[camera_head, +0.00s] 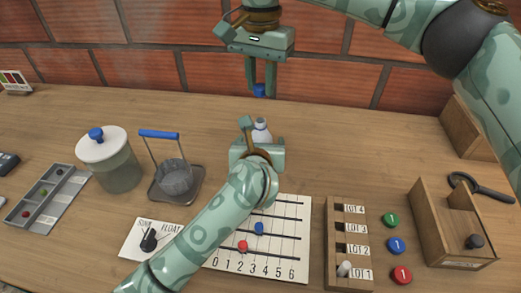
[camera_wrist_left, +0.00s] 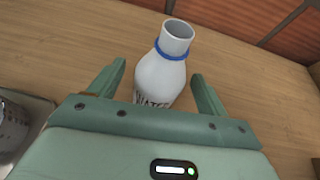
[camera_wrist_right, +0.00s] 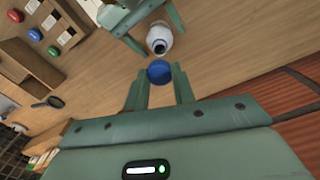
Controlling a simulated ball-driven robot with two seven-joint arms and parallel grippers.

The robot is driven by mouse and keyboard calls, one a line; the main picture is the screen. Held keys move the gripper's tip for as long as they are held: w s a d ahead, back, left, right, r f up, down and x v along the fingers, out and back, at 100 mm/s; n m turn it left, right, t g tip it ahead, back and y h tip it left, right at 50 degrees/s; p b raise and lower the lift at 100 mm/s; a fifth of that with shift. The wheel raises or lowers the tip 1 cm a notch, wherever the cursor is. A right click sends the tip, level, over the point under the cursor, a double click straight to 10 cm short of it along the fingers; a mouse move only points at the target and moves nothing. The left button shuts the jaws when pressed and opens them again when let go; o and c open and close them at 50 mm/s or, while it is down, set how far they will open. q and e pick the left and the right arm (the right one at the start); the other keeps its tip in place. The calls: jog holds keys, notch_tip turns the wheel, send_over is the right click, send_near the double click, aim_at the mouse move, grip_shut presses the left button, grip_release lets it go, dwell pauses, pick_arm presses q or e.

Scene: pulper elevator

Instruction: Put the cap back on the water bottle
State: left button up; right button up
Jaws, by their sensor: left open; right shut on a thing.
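The white water bottle (camera_wrist_left: 160,75) stands uncapped on the table, with a blue ring below its open mouth. It also shows in the head view (camera_head: 261,132), partly hidden by my left gripper, and in the right wrist view (camera_wrist_right: 159,38). My left gripper (camera_wrist_left: 160,85) is open, with its fingers on either side of the bottle and gaps visible. My right gripper (camera_head: 260,88) is shut on the blue cap (camera_wrist_right: 159,71) and points down above the table, behind and above the bottle in the head view. The cap is apart from the bottle's mouth.
A lidded jar (camera_head: 118,165) and a strainer basket (camera_head: 174,178) on a tray stand left of my left arm. A numbered board (camera_head: 290,262), a LOT rack (camera_head: 347,280), coloured discs (camera_head: 396,245) and a wooden box (camera_head: 440,235) lie to the right. A brick wall (camera_head: 150,50) stands behind.

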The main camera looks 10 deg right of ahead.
pick_arm(q)
jog(key=c, duration=1.5)
pick_arm(e)
send_over(260, 120)
jog(key=shift+s+f, duration=0.1)
jog(key=shift+f, duration=2.4)
jog(key=shift+f, duration=0.9)
jog(key=shift+f, duration=0.55)
